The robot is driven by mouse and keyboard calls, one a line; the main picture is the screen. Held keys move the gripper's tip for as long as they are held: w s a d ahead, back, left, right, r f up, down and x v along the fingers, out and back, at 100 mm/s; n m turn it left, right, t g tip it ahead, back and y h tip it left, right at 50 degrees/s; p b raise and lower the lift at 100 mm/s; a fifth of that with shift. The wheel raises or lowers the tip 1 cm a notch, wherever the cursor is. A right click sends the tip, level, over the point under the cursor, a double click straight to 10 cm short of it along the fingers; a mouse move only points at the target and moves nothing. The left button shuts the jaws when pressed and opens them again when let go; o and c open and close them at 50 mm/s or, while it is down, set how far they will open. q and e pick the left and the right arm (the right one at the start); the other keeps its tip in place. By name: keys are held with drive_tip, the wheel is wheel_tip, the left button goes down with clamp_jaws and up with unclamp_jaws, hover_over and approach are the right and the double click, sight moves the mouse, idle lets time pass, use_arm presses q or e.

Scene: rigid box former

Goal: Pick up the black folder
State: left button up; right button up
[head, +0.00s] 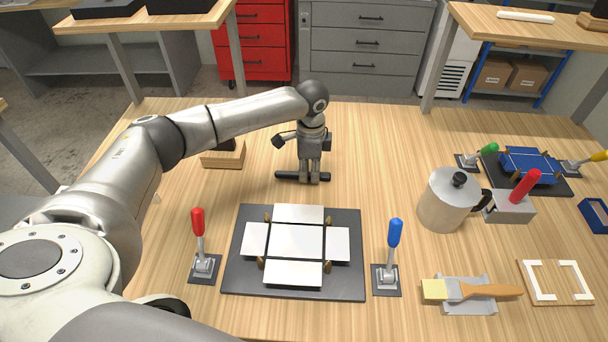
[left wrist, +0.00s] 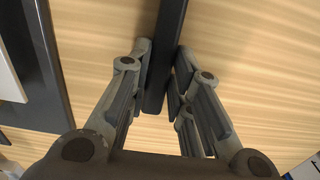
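The black folder (head: 288,175) is a slim dark bar lying crosswise behind the black panel in the head view. In the left wrist view the folder (left wrist: 168,50) runs from the top edge down between the fingers. My left gripper (head: 310,180) points down over its middle, with a finger close against each side. In the left wrist view the gripper (left wrist: 162,78) looks shut on it. The folder is at or very near the table top; I cannot tell whether it touches. My right gripper is not in view.
The black panel (head: 233,281) with white card pieces lies in front, between a red-handled clamp (head: 198,225) and a blue-handled clamp (head: 395,235). A metal pot (head: 443,205) and a brush (head: 485,290) are on the right. A wooden block (head: 222,157) stands behind my left arm.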

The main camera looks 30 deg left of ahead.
use_arm(q)
clamp_jaws()
drive_tip(key=shift+r, duration=0.1)
drive_tip(key=shift+r, duration=0.5)
drive_tip(key=s+d+r+b, duration=0.2)
drive_tip(key=s+d+r, duration=0.4)
drive_tip(key=s+r, duration=0.5)
drive_tip(key=shift+s+r+b, duration=0.3)
drive_tip(key=shift+s+r, duration=0.1)
drive_tip(key=shift+s, duration=0.45)
